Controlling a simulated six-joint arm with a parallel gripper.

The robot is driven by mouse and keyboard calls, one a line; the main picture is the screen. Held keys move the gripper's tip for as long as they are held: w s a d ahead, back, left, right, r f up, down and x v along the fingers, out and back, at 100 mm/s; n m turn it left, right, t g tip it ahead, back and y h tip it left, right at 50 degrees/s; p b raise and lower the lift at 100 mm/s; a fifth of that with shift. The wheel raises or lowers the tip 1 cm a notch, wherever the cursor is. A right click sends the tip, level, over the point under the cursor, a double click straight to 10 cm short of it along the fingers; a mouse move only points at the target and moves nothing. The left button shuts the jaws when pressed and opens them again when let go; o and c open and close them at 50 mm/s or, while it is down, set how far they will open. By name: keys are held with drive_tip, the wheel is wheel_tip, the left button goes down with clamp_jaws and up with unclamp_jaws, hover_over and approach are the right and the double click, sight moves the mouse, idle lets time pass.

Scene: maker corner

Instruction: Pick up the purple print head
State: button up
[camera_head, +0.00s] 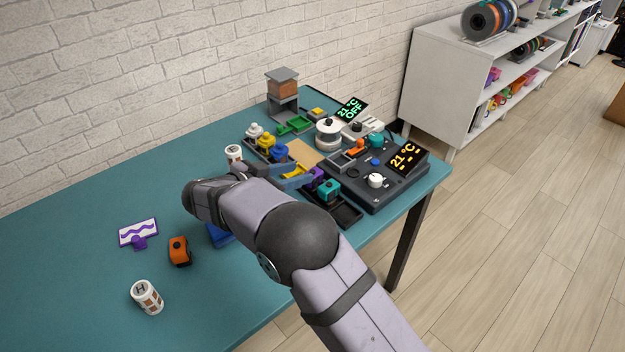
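A small purple block (317,175), which looks like the purple print head, is at the dark tray (347,215), just behind a teal print head (330,190). It is partly hidden. My arm reaches across the table, and my gripper (305,178) is beside the purple head, on its left. Its grey-blue fingers point right, toward the head. Whether they touch it, and how far apart they are, is too small and covered to tell. An orange print head (179,251) lies apart at the left.
A dark control unit (380,185) with a lit display stands right of the tray. Yellow, blue and white pieces stand in a rack (262,152) behind my gripper. A white can (147,297) and a purple-wave card (138,231) are at left. The table's left part is mostly clear.

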sight(313, 172)
wheel_tip(313, 172, down, 3)
drive_tip(key=shift+r, duration=0.2)
drive_tip(key=shift+p+x, duration=1.2)
drive_tip(key=shift+x, duration=2.45)
drive_tip(key=shift+w+a, duration=0.1)
drive_tip(key=shift+a, duration=0.05)
drive_tip(key=shift+c, duration=0.2)
drive_tip(key=c, duration=0.8)
